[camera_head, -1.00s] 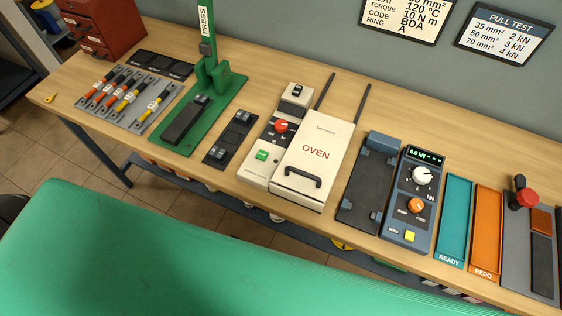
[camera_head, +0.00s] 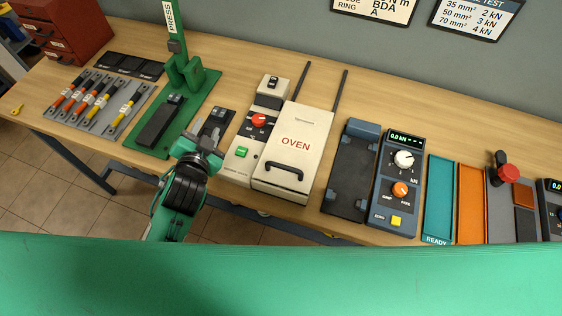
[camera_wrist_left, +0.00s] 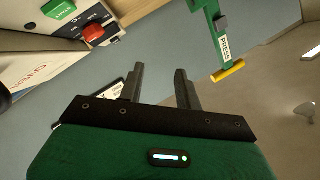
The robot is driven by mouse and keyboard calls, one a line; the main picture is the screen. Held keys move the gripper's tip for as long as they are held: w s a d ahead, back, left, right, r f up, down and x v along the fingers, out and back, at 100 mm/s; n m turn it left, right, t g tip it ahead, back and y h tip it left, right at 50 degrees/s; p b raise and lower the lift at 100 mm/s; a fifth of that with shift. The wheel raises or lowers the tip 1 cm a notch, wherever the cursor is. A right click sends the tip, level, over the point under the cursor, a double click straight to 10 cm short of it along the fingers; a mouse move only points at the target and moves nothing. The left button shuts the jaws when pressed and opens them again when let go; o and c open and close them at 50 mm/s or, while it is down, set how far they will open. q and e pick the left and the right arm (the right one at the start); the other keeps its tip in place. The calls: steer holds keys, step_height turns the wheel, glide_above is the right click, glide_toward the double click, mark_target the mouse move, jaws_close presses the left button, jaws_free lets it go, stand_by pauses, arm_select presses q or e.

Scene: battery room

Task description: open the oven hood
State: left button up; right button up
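The oven (camera_head: 272,140) stands on the bench. Its cream hood (camera_head: 297,130), marked OVEN, is down, with a black handle (camera_head: 284,172) at its front edge. The oven's control side, left of the hood, has a red-orange knob (camera_head: 259,120) and a green button (camera_head: 241,152). The oven's controls show at that view's upper left. My right gripper is not in view.
The green press (camera_head: 186,72) stands left of the oven, close to my left gripper. The pull tester (camera_head: 398,180) is right of the oven. Teal (camera_head: 439,200) and orange (camera_head: 470,205) trays lie farther right. Cable samples (camera_head: 98,101) lie at the left. Two dark rails rise behind the hood.

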arm_select(q)
steer(key=w+d+r+m+t+h, duration=0.1)
steer(key=d+r+m+t+h, duration=0.15)
steer(key=r, duration=0.35)
steer(key=w+d+r+m+t+h, duration=0.2)
steer(key=d+r+m, duration=0.1)
steer(key=r, duration=0.3)
steer(key=s+d+r+m+g+h, duration=0.6)
steer(key=m+h, duration=0.3)
steer(key=m, duration=0.5)
steer(key=s+d+r+m+g+h, duration=0.5)
steer(key=d+r+m+g+h, duration=0.3)
steer(key=m, duration=0.6)
steer(key=s+d+f+m+g+y, duration=0.2)
steer(key=s+d+f+m+g, duration=0.2)
steer(key=m+g, duration=0.4)
steer(key=m+t+y, duration=0.3)
steer(key=m+y, duration=0.5)
steer(key=y, duration=0.7)
glide_toward(287, 168)
steer(key=p+x, duration=0.4)
steer(key=x, duration=0.3)
steer(key=shift+w+r, duration=0.1)
steer(key=shift+d+f, duration=0.15)
steer(key=shift+f, duration=0.35)
